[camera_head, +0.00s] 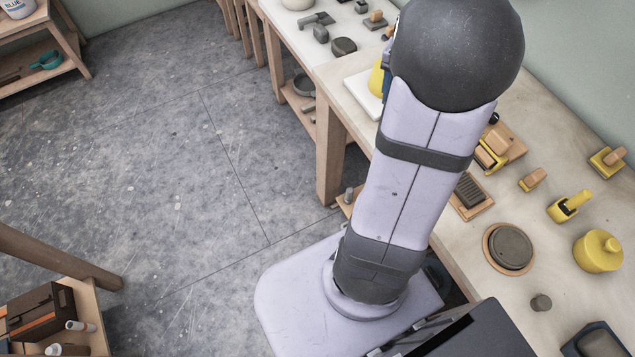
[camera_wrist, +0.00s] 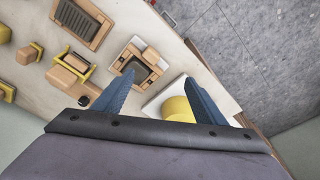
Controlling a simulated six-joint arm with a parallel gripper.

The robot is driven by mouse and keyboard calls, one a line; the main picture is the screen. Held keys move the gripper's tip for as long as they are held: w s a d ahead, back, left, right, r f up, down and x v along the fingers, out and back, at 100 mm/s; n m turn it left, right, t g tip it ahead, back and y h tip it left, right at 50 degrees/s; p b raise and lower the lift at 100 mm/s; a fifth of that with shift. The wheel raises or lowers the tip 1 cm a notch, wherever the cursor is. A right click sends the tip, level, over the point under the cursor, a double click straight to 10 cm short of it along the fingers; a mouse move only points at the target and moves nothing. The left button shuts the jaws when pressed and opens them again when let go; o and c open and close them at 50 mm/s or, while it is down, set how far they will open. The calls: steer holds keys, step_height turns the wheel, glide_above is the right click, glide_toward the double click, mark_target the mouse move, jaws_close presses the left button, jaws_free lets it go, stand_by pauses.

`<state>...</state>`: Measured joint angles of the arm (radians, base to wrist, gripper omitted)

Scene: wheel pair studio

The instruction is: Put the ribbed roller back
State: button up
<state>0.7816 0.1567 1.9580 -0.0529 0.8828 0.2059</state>
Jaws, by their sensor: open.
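My gripper (camera_wrist: 159,78) is open and empty above the table in the wrist view, its two blue fingers apart. A wooden holder (camera_wrist: 120,66) with a dark, seemingly ridged middle lies by the left fingertip. A yellow rounded piece (camera_wrist: 179,108) on a white slab shows between the fingers, partly covered by the right one. A yellow frame with a wooden piece (camera_wrist: 72,66) lies left of the gripper; it also shows in the head view (camera_head: 488,156). I cannot tell for sure which piece is the ribbed roller. In the head view my arm hides the gripper's fingertips.
A dark ridged plate in a wooden frame (camera_wrist: 82,22) lies nearby. Small yellow-and-wood tools (camera_head: 532,180), a round dark disc (camera_head: 508,248) and a yellow lidded pot (camera_head: 598,252) stand on the table. The table's edge runs past the white slab (camera_head: 362,96), with grey floor beyond.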

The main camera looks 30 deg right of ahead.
steer(key=a+f+n+y, duration=0.1)
steer(key=a+f+n, duration=0.15)
steer(key=a, duration=0.65)
steer(key=a+f+n, duration=0.1)
steer(key=a+n, duration=0.3)
steer(key=a, duration=0.5)
steer(key=s+a+f+n, duration=0.3)
steer(key=s+a+n, duration=0.1)
steer(key=a, duration=0.6)
steer(key=shift+s+f+g+y, duration=0.2)
steer(key=shift+s+g+y, duration=0.15)
steer(key=shift+s, duration=0.2)
steer(key=shift+o, duration=0.5)
steer(key=shift+s+a+n, duration=0.2)
steer(key=shift+a+n, duration=0.05)
steer(key=shift+a, duration=0.05)
